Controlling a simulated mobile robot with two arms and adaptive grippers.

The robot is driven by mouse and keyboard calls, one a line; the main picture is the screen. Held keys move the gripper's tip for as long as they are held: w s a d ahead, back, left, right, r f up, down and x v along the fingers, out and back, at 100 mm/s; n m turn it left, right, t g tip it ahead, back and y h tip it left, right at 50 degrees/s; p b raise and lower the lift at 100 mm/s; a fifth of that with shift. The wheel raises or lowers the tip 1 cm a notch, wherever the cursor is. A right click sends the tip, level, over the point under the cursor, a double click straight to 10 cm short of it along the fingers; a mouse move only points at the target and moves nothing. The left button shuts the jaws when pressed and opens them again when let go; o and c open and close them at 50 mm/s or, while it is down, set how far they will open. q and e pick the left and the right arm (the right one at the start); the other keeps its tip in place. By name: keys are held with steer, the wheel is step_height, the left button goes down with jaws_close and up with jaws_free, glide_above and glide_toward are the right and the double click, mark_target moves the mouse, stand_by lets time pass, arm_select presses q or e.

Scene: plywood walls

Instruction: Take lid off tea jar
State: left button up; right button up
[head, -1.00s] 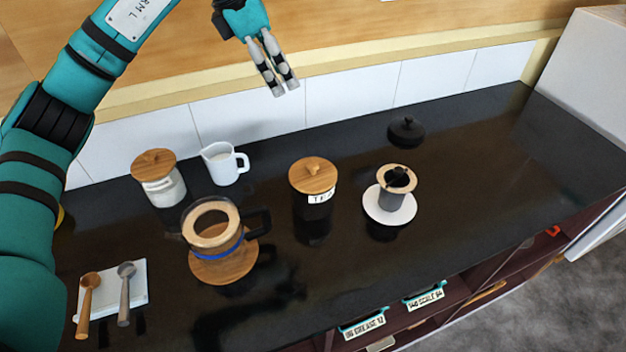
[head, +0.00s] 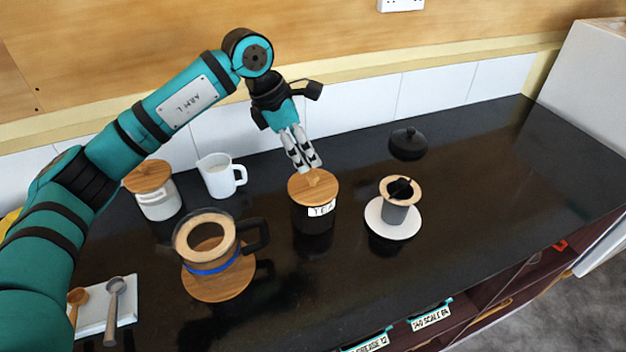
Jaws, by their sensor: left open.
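The tea jar (head: 314,218) is dark with a white label reading TEA and stands on the black counter. Its round wooden lid (head: 325,194) with a small knob sits on top of it. My left gripper (head: 307,167) is open, with its fingertips pointing down just above and behind the lid's knob. The fingertips partly overlap the lid's far edge in the picture, and I cannot tell whether they touch it. My right gripper is not in view.
A glass carafe on a wooden coaster (head: 222,285) stands to the left. Behind it are a white mug (head: 218,178) and a white jar (head: 158,204). A grey cup (head: 395,213) on a white saucer (head: 374,217) and a black lid (head: 407,145) are to the right.

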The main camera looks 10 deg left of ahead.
mark_target(313, 174)
arm_select(q)
steer(key=shift+x, duration=0.85)
steer(key=shift+d+f+p, duration=0.1)
steer(key=shift+f+p, duration=0.45)
steer(key=shift+p, duration=0.05)
steer(key=p+x, duration=0.1)
steer(key=x, duration=0.2)
steer(key=shift+f+p, duration=0.35)
steer(key=shift+p, duration=0.05)
steer(key=shift+w+f, duration=0.1)
steer(key=shift+f, duration=0.3)
jaws_close()
